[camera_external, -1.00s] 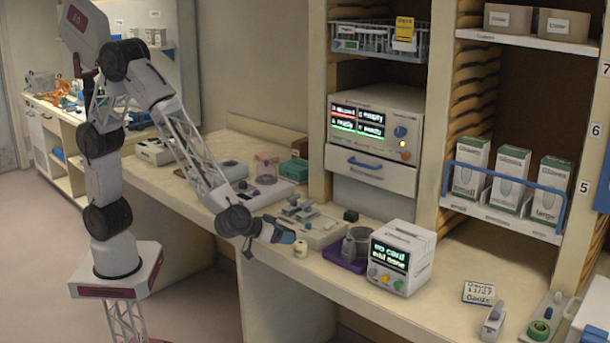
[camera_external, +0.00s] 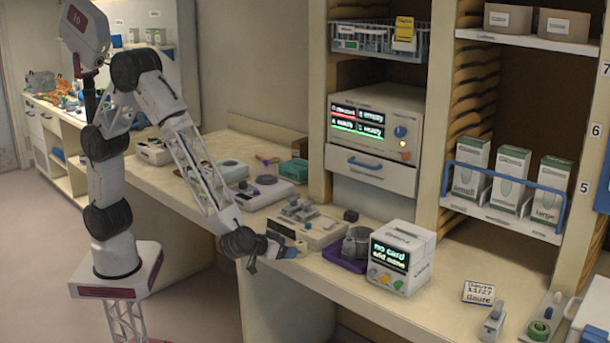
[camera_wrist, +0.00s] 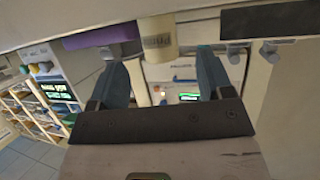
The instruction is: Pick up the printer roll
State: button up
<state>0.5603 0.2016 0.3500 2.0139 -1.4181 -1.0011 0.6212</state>
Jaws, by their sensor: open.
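The printer roll (camera_external: 302,245) is a small cream cylinder near the front edge of the counter. In the wrist view the roll (camera_wrist: 157,36) shows a printed label and lies just beyond the fingertips, in line with the gap between them. My gripper (camera_external: 286,246) is low over the counter edge, just left of the roll, with its blue-grey fingers towards it. In the wrist view my gripper (camera_wrist: 163,68) has its two fingers spread apart with nothing between them. Whether a finger touches the roll is not clear.
A purple tray (camera_external: 339,258) with a grey cup stands right of the roll. A white device with a screen (camera_external: 402,256) is further right. A grey-white instrument (camera_external: 318,232) sits just behind the roll.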

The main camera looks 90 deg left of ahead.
aim_at(301, 248)
jog(key=shift+w+a+f, duration=0.25)
jog(key=shift+w+a, duration=0.05)
jog(key=shift+w, duration=0.1)
jog(key=shift+x, duration=2.6)
jog(key=c, duration=1)
jog(key=shift+r, duration=0.15)
jog(key=shift+r, duration=1.5)
jog(key=shift+s+r, duration=0.2)
jog(key=shift+s, duration=0.05)
jog(key=s+a, duration=0.2)
jog(key=s, duration=0.5)
jog(key=s+a+r, duration=0.1)
jog(key=s+a, duration=0.1)
jog(key=s, duration=0.5)
jog(key=shift+s+a+r, duration=0.15)
jog(key=shift+s+a, duration=0.2)
jog(key=shift+s, duration=0.05)
